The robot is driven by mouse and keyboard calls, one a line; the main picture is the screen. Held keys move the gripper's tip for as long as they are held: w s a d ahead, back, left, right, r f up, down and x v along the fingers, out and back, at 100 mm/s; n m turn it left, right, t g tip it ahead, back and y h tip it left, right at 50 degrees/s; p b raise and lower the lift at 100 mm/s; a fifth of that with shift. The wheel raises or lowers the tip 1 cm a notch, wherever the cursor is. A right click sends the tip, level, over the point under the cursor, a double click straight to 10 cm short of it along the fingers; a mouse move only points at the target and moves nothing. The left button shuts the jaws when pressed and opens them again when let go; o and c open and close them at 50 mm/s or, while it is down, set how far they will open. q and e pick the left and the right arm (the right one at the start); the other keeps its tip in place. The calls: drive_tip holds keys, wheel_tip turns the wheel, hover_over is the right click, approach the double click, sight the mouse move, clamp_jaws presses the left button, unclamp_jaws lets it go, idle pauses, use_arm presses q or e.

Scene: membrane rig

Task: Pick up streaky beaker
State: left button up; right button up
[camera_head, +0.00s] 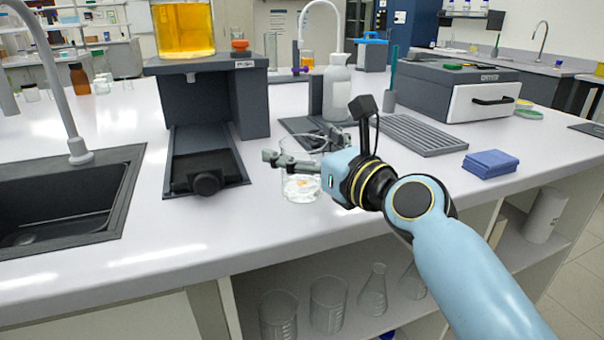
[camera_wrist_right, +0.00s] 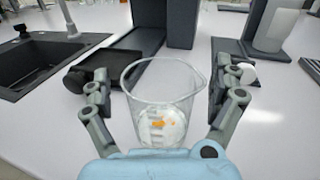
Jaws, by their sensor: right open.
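The streaky beaker (camera_head: 301,188) is clear glass with whitish residue and orange specks low inside. It stands upright on the white bench near the front edge. In the right wrist view the beaker (camera_wrist_right: 158,112) sits between the two spread fingers, with a visible gap on each side. My right gripper (camera_head: 303,150) is open around the beaker's upper part and partly hides it in the head view; it also shows in the right wrist view (camera_wrist_right: 166,92). My left gripper is not in view.
A black tray device (camera_head: 208,172) stands left of the beaker and a sink (camera_head: 70,195) lies further left. A white bottle (camera_head: 337,90) on a dark stand is behind. Blue cloths (camera_head: 490,163) lie to the right. Clear glassware (camera_head: 328,305) stands on the shelf below.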

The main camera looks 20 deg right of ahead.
drive_tip(key=shift+w, duration=0.15)
drive_tip(key=c, duration=1.4)
drive_tip(key=shift+o, duration=0.2)
drive_tip(key=shift+r, duration=0.25)
drive_tip(key=shift+r+p, duration=0.4)
drive_tip(key=shift+r, duration=0.05)
drive_tip(key=s+d+r+p, duration=0.5)
drive_tip(key=d+r+p, duration=0.2)
drive_tip(key=d+r, duration=0.2)
drive_tip(key=shift+s+d+r, duration=0.3)
drive_tip(key=shift+d+r, duration=0.05)
drive_tip(key=shift+d, duration=0.2)
